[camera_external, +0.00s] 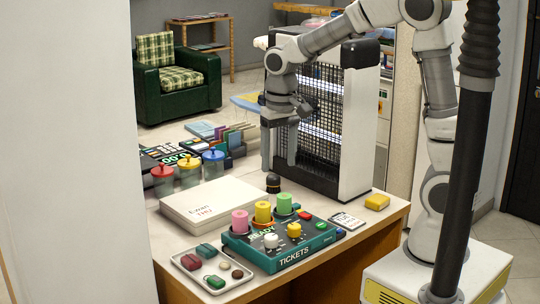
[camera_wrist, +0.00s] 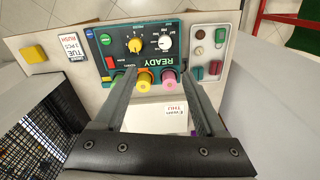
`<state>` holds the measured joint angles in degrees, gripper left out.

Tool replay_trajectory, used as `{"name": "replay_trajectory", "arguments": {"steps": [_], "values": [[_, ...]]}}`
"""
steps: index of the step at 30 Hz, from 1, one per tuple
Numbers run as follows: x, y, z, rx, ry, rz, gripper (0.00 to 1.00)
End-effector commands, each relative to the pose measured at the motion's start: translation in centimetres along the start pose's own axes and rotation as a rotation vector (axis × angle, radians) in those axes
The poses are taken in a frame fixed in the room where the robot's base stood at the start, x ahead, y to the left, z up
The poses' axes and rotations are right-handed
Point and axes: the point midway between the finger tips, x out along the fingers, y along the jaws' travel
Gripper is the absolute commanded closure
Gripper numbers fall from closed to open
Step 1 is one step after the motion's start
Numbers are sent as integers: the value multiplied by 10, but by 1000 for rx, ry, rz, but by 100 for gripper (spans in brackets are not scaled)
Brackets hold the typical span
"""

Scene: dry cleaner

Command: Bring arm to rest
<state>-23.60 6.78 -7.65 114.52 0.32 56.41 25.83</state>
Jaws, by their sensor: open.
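My gripper (camera_external: 284,112) hangs from my bent arm above the counter, in front of the black-grilled white heater cabinet. In the wrist view my gripper (camera_wrist: 154,74) shows two dark fingers spread apart with nothing held between them. Past the fingertips lie a yellow roll (camera_wrist: 143,80) and a pink roll (camera_wrist: 168,80) on the tickets board, seen beyond and apart from the fingers. In the external view my arm arches from the right over the cabinet's top; whether it touches the cabinet cannot be told.
The counter holds the green tickets board (camera_external: 262,256), a flat white box (camera_external: 208,204), a small tray (camera_external: 188,262), a yellow block (camera_external: 377,201) and lidded jars (camera_external: 188,172). The grilled cabinet (camera_external: 358,130) stands close to my gripper. A green armchair (camera_external: 160,95) is behind.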

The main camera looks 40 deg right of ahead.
Motion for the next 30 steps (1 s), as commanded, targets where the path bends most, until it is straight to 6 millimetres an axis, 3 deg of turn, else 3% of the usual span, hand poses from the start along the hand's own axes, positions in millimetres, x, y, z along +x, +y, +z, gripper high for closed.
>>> {"name": "replay_trajectory", "arguments": {"steps": [1, 6, 13, 21, 30], "values": [[-15, 11, 5, -2, 25, -19, 28], [-52, 46, 28, -39, 111, -66, 28], [-87, 86, 65, -91, 244, -90, 28], [-105, 122, 109, -145, 391, -65, 28], [-106, 133, 127, -171, 449, -38, 28]]}}
